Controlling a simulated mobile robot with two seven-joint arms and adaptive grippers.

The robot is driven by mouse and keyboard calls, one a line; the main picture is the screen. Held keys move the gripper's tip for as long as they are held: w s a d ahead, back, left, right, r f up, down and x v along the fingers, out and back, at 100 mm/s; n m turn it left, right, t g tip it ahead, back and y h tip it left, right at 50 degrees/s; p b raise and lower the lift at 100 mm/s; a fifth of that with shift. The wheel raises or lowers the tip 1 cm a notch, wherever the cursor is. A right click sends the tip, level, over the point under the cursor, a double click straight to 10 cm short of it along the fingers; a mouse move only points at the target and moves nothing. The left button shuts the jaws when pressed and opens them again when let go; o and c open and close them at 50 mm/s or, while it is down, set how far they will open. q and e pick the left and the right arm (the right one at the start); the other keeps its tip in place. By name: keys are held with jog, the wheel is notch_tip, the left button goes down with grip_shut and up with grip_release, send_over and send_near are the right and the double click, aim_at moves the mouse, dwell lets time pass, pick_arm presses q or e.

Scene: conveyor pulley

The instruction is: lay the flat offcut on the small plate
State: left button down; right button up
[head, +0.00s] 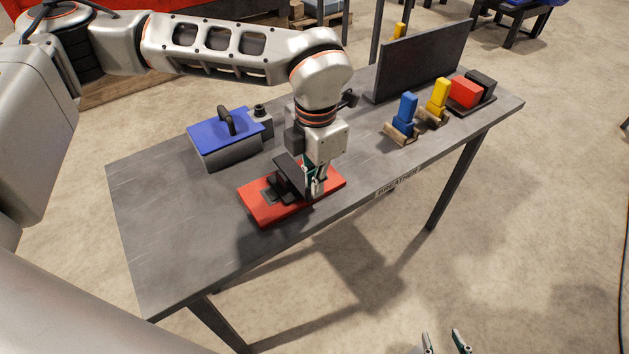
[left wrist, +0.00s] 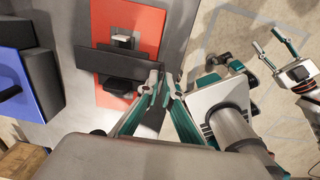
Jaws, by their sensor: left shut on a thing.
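My left gripper (head: 316,186) is shut on the flat offcut (head: 291,171), a dark thin strip, near its right end. In the left wrist view the offcut (left wrist: 108,66) reaches left from the fingertips (left wrist: 163,88), over the red board. In the head view the offcut looks tilted. Black parts (head: 269,193), apparently the small plate, sit on the red board under and beside the offcut, which partly hides them. I cannot tell whether offcut and plate touch. My right gripper (head: 445,342) is open and empty beyond the table's front edge; it also shows in the left wrist view (left wrist: 268,42).
The red board (head: 262,212) lies near the front edge of the grey table (head: 160,235). A grey box with a blue lid (head: 225,133) stands behind it. Blue (head: 406,107) and yellow (head: 439,95) pieces and a red block (head: 465,92) stand right. The table's left end is clear.

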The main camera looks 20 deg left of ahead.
pick_arm(q)
jog(key=shift+f, duration=0.35)
pick_arm(e)
jog(key=shift+s+a+f, duration=0.1)
jog(key=shift+s+f, duration=0.4)
jog(key=shift+s, duration=0.1)
